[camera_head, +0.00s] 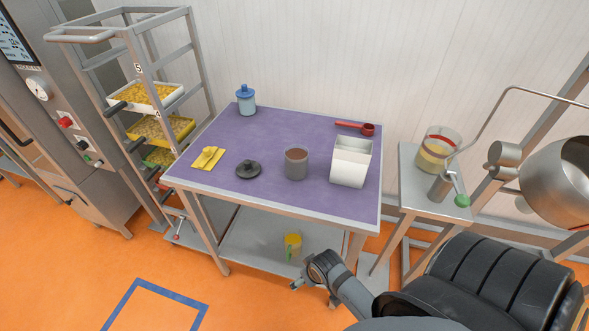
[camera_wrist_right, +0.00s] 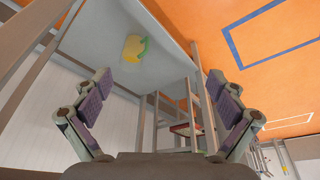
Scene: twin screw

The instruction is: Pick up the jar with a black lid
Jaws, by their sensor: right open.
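A grey see-through jar (camera_head: 296,163) with brown contents stands upright on the purple table top (camera_head: 215,135), with no lid on it. A black lid with a knob (camera_head: 249,169) lies flat on the table to the left of the jar, apart from it. My right gripper (camera_head: 302,285) is low in front of the table, below the table top and away from jar and lid. In the wrist view the right gripper (camera_wrist_right: 162,88) is open, with nothing between its fingers. My left gripper is not in view.
On the table are a blue-lidded container (camera_head: 245,101), a yellow item (camera_head: 207,157), a red scoop (camera_head: 358,129) and a white open container (camera_head: 350,163). A yellow-green object (camera_head: 292,246) is on the lower shelf and shows in the wrist view (camera_wrist_right: 134,48). A tray rack (camera_head: 139,70) stands left.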

